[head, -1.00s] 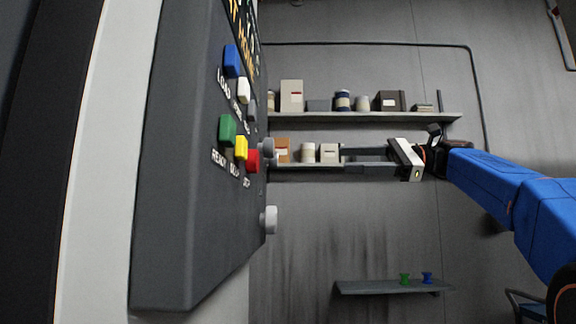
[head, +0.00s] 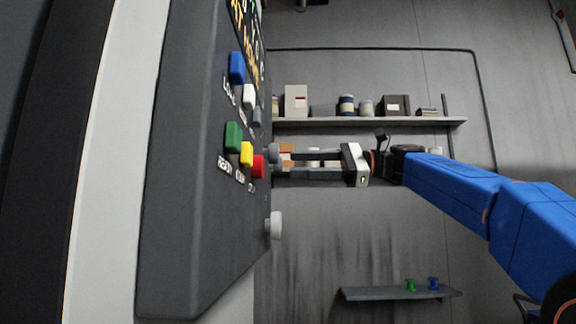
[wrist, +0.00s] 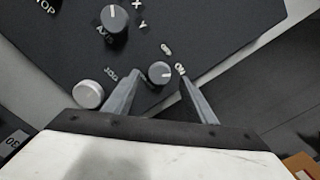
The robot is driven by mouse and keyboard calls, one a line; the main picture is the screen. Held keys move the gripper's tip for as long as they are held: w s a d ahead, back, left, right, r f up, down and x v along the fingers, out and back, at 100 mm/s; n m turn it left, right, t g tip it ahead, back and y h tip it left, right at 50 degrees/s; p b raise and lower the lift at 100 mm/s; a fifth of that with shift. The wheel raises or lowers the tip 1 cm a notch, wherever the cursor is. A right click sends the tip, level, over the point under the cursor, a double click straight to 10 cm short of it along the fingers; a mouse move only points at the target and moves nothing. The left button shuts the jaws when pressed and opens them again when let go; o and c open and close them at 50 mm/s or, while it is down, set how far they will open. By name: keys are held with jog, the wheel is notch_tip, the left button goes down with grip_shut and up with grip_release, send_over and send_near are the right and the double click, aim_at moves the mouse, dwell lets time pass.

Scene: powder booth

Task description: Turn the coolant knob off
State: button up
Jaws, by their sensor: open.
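A small grey round knob (wrist: 160,72) with a pale pointer line sits on the dark panel (wrist: 215,30). Labels beside it include "ON", and its line points roughly toward that label. I take it as the coolant knob, though its name is not readable. My gripper (wrist: 157,78) is open, with one finger on each side of this knob in the wrist view; contact cannot be told. In the head view my gripper (head: 290,163) reaches left to the panel's edge, its fingertips by the upper grey knob (head: 273,153).
A larger grey knob (wrist: 114,18) marked "AXIS" and a light round knob (wrist: 88,94) near "JOG" are close by. Coloured buttons, including a red one (head: 259,166), sit on the panel. A lower knob (head: 274,226) protrudes. Shelves (head: 370,122) line the back wall.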

aim_at(278, 169)
jog(key=shift+a, duration=1.9)
jog(key=c, duration=1)
